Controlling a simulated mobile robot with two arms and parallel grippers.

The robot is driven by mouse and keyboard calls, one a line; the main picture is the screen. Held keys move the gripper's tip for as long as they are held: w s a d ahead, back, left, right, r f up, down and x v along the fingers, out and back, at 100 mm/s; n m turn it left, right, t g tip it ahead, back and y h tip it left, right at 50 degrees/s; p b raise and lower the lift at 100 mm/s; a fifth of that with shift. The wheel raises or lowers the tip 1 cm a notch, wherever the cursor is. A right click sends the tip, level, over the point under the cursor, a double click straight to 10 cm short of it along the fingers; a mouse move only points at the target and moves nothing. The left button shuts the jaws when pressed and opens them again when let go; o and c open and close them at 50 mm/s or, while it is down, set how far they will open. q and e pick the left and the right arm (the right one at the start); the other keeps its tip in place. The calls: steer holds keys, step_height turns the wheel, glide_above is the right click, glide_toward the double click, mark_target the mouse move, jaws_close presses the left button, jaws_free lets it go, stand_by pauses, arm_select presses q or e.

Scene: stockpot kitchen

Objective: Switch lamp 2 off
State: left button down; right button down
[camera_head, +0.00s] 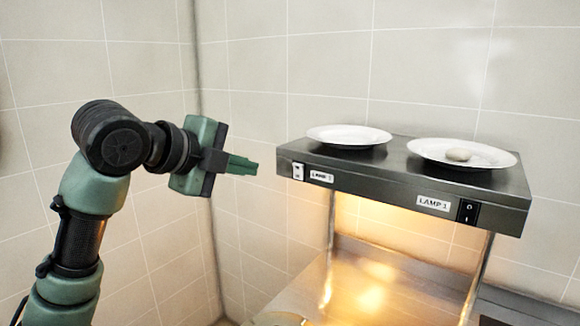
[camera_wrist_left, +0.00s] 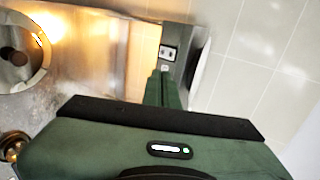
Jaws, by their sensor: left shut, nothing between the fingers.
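A dark metal heat-lamp shelf (camera_head: 390,180) carries two labelled rocker switches on its front edge. The right, black switch (camera_head: 468,211) sits beside a label (camera_head: 433,203) reading LAMP 1. The left, pale switch (camera_head: 298,171) sits beside a smaller label (camera_head: 321,177) whose number I cannot read surely; a switch (camera_wrist_left: 168,52) also shows in the left wrist view. Warm light glows under the shelf. My left gripper (camera_head: 256,168) is shut and empty, its fingertips pointing right, left of the left switch and apart from it. Its fingers (camera_wrist_left: 161,75) also show in the left wrist view.
Two white plates stand on the shelf: an empty-looking left one (camera_head: 349,135) and a right one (camera_head: 461,153) with a pale round item (camera_head: 458,155). A shiny metal counter (camera_head: 375,285) lies below. A tiled wall is behind. Air between gripper and shelf is clear.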

arm_select(q)
steer(key=p, duration=0.3)
glide_toward(298, 168)
step_height(298, 168, down, 3)
steer(key=w, duration=0.1)
steer(key=w+d+p, duration=0.1)
steer(key=w+d, duration=0.2)
steer(key=shift+r, duration=0.1)
steer(key=shift+w+d, duration=0.15)
steer(key=shift+w, duration=0.25)
steer(key=shift+w+d+r+p, duration=0.15)
steer(key=shift+r+p, duration=0.2)
steer(key=shift+p, duration=0.85)
steer(key=shift+f, duration=0.3)
